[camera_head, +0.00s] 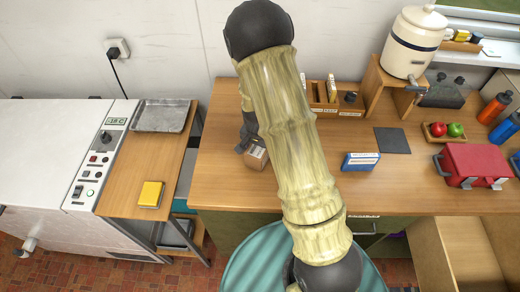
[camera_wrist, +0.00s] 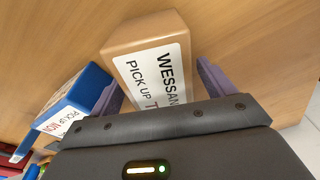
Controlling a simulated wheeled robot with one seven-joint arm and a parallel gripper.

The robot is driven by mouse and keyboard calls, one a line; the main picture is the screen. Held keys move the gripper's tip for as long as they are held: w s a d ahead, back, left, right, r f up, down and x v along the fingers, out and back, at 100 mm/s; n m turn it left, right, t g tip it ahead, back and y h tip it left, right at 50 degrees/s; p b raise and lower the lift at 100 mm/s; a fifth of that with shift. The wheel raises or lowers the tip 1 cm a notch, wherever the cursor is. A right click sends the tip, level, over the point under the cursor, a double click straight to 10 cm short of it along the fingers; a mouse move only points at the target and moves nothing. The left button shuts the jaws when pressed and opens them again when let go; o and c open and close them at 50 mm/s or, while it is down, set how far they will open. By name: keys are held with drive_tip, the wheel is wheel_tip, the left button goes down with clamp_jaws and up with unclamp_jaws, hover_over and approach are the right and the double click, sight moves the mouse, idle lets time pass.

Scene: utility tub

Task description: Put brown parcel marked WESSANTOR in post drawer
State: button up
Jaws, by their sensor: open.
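The brown parcel (camera_head: 257,158) stands on the wooden desk, partly behind my arm. In the wrist view the brown parcel (camera_wrist: 150,48) has a white label reading "WESSAN..." and "PICK UP"; the rest is cut off by my gripper. My gripper (camera_wrist: 158,80) is open, with one purple finger on each side of the parcel; I cannot tell if they touch it. In the head view my arm hides most of the gripper (camera_head: 247,143).
A blue parcel (camera_head: 361,161) stands on the desk; it also shows left of my gripper in the wrist view (camera_wrist: 88,86). A red case (camera_head: 473,165), a fruit tray (camera_head: 441,139) and a ceramic dispenser (camera_head: 413,45) are to the right. A dark mat (camera_head: 392,140) lies bare.

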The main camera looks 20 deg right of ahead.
drive_tip(key=shift+c, duration=0.4)
drive_tip(key=c, duration=1.2)
drive_tip(key=shift+c, duration=0.2)
drive_tip(key=shift+r, duration=0.15)
wheel_tip(320, 180, up, 10)
drive_tip(key=shift+f+b, duration=0.1)
drive_tip(key=shift+b, duration=0.6)
